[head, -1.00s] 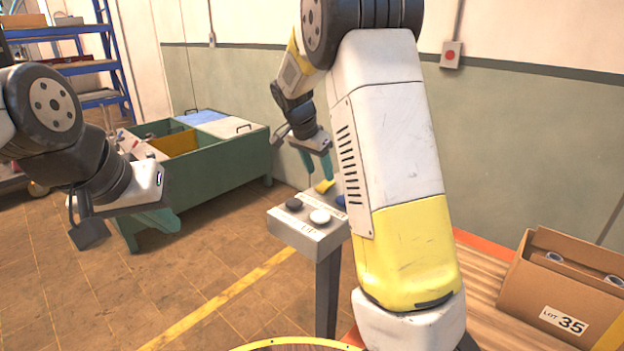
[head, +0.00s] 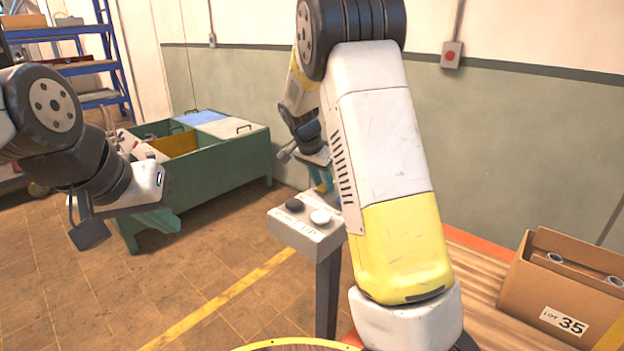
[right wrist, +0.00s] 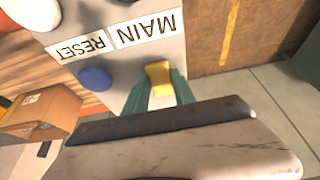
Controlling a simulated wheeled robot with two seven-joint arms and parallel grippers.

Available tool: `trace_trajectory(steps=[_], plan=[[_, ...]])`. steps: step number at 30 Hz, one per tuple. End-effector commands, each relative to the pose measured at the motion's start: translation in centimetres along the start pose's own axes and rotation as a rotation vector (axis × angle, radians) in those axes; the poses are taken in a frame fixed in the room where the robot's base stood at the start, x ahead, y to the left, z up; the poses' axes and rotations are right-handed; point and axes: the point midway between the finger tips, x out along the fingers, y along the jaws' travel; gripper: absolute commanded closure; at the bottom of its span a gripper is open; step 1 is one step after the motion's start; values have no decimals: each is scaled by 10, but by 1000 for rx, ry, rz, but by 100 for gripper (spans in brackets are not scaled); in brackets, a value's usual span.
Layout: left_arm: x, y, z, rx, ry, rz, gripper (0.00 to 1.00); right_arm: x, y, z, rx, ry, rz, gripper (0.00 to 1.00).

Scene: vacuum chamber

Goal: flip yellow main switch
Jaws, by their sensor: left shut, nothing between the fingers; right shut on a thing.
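The yellow main switch (right wrist: 158,74) sits on a grey control panel (right wrist: 117,50) beside the MAIN label in the right wrist view. My right gripper (right wrist: 160,90) has its green fingers on both sides of the switch, shut on it. In the head view my right gripper (head: 322,178) is at the far side of the pedestal box (head: 300,236), and my arm hides part of the panel. My left gripper (head: 160,222) is shut and empty in the air at the left, away from the panel.
A blue button (right wrist: 95,78) by the RESET label is close to the switch. Black (head: 294,204) and white (head: 320,217) buttons are on the near side of the box. A green bin (head: 200,175) stands behind; a carton (head: 530,290) is at right.

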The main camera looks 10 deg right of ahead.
Motion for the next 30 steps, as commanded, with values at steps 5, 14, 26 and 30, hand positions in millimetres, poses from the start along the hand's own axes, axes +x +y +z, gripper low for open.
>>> trace_trajectory(steps=[5, 14, 26, 30], plan=[[0, 0, 0, 0, 0, 0, 100, 1, 0, -3, 6, -37, 3, 100], [0, 0, 0, 0, 0, 0, 100, 3, 1, -11, 8, -282, 3, 100], [0, 0, 0, 0, 0, 0, 100, 2, 0, -11, 0, -401, 0, 100], [0, 0, 0, 0, 0, 0, 100, 2, 0, -11, 0, -400, 0, 100]])
